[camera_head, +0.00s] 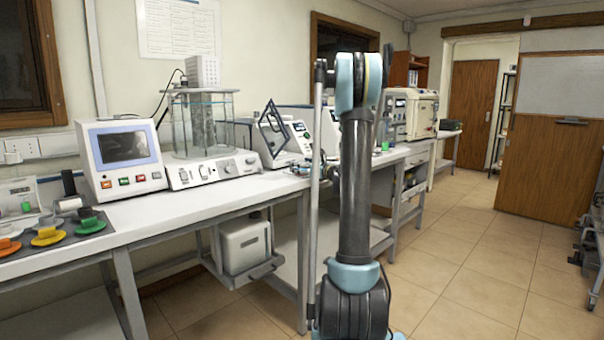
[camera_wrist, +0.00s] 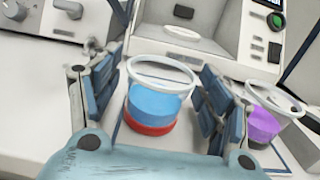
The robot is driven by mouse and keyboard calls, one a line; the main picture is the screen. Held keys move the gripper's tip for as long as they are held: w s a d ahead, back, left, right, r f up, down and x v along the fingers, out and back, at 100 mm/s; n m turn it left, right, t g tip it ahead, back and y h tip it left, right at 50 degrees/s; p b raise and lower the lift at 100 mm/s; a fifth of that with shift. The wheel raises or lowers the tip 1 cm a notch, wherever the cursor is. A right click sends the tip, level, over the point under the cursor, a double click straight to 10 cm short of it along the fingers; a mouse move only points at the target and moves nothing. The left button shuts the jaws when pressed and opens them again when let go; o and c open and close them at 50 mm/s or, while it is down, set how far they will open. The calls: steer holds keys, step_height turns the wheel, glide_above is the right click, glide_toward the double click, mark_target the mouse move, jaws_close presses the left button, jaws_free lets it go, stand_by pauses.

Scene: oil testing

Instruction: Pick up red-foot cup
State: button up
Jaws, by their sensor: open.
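The red-foot cup (camera_wrist: 158,100) shows in the wrist view, upright, with a white ring rim, a clear wall with blue content and a red base. My gripper (camera_wrist: 162,75) is open, one blue-padded finger on each side of the cup. I cannot tell whether either finger touches it.
A second cup with purple content (camera_wrist: 265,122) stands just right of my right finger. A white device with a green button (camera_wrist: 274,20) rises behind. In the head view, the white bench (camera_head: 190,202) carries a monitor unit (camera_head: 122,157) and a glass tank (camera_head: 200,125).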

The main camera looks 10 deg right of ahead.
steer(key=c, duration=1.2)
steer(key=shift+r, duration=0.1)
step_height(320, 180, up, 10)
